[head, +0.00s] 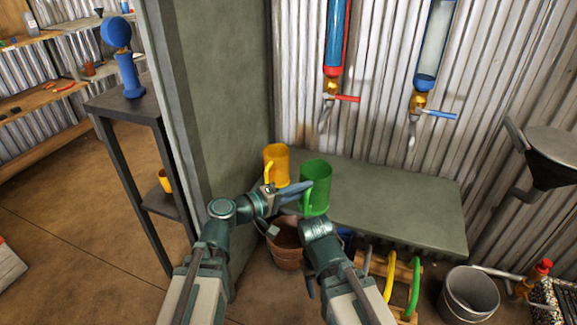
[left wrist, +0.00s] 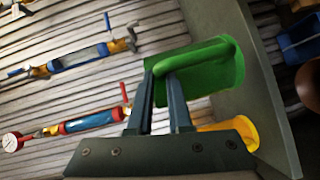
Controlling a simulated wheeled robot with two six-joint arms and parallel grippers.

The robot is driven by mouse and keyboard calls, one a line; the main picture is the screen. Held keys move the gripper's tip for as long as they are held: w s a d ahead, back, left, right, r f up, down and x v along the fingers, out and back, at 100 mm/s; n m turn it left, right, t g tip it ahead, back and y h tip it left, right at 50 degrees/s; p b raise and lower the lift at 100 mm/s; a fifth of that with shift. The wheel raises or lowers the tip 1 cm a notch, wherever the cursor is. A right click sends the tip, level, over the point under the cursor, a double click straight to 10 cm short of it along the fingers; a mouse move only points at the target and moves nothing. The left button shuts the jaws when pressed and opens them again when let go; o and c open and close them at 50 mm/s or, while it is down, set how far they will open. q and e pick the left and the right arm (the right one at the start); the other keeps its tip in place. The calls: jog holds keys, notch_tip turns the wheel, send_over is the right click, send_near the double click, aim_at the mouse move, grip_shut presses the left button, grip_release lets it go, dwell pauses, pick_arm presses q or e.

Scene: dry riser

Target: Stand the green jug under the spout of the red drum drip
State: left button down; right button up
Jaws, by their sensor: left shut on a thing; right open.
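The green jug (head: 318,190) is upright near the shelf's front edge; I cannot tell whether it touches the shelf. My left gripper (head: 300,192) is shut on its handle, which also shows between the fingers in the left wrist view, with the green jug (left wrist: 212,68) beyond. The red drum drip (head: 338,45) hangs on the wall behind, with a red lever and a spout (head: 325,120). It also shows in the left wrist view (left wrist: 90,122). The jug stands forward of this spout. My right gripper (head: 310,285) is low in front of the shelf, open, its fingers mostly hidden.
A yellow jug (head: 276,162) stands left of the green one, close to it. A blue-levered drum (head: 430,55) hangs to the right. The grey shelf (head: 400,200) is clear on the right. A grey pillar (head: 220,90) rises at left. A terracotta pot (head: 286,255) is below.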

pick_arm(q)
jog(key=w+d+f+b, duration=0.1)
jog(key=w+f+b, duration=0.2)
jog(key=w, duration=0.6)
jog(key=w+d+f+b, duration=0.1)
jog(key=w+f+b, duration=0.2)
jog(key=w, duration=0.6)
jog(key=shift+w+f+b, duration=0.15)
jog(key=shift+f+b, duration=0.2)
jog(key=shift+f, duration=0.05)
dwell(0.8)
jog(key=shift+f+b, duration=0.4)
jog(key=shift+b, duration=0.05)
dwell(0.4)
jog(key=c, duration=0.8)
grip_release()
jog(key=shift+o, duration=0.2)
jog(key=p+v, duration=0.1)
jog(key=v, duration=1.3)
jog(key=shift+p, duration=0.35)
